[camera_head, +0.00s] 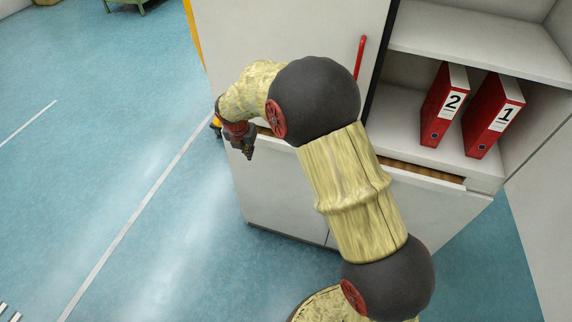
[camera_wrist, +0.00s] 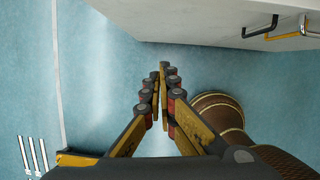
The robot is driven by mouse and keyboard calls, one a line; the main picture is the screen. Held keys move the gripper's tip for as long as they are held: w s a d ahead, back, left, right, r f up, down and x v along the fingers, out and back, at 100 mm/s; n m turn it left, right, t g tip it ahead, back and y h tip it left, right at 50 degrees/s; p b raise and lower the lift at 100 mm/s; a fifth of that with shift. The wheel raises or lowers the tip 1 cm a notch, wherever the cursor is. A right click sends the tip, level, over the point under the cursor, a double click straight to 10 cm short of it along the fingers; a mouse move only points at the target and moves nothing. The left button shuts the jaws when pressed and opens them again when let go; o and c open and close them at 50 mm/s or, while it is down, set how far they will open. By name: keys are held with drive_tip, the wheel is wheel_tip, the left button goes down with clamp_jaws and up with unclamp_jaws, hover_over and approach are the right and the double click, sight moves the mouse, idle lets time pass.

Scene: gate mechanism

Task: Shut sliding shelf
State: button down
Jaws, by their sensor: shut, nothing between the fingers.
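A white cabinet has two pale fronts low down, the left front (camera_head: 285,185) and the right front (camera_head: 435,205). A wooden inner strip (camera_head: 425,171) shows behind the top edge of the right front, so it stands out from the cabinet. A short strip of wood also shows above the left front, partly behind my arm. I cannot tell how far either is out. My gripper (camera_head: 248,153) points down near the left front's upper left corner. In the wrist view my gripper (camera_wrist: 160,72) is shut and empty over the floor, apart from the cabinet face (camera_wrist: 215,22).
A tall white door (camera_head: 270,35) with a red handle (camera_head: 360,57) stands above. Red binders marked 2 (camera_head: 440,110) and 1 (camera_head: 490,120) stand on the open shelf. A black handle (camera_wrist: 262,31) shows in the wrist view. Blue floor (camera_head: 110,130) is clear at left.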

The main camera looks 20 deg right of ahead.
drive_tip(key=s+d+f+n+t+h+b, duration=0.3)
drive_tip(key=s+d+f+t+h+b, duration=0.15)
drive_tip(key=s+f+b, duration=1)
drive_tip(key=w+d+r+m+t+h+b, duration=0.3)
drive_tip(key=w+r+m+t, duration=0.1)
drive_tip(key=r, duration=0.4)
drive_tip(key=b+x, duration=0.4)
drive_tip(key=x, duration=1)
drive_tip(key=shift+r, duration=0.35)
drive_tip(key=shift+w+a, duration=0.1)
drive_tip(key=shift+w, duration=0.05)
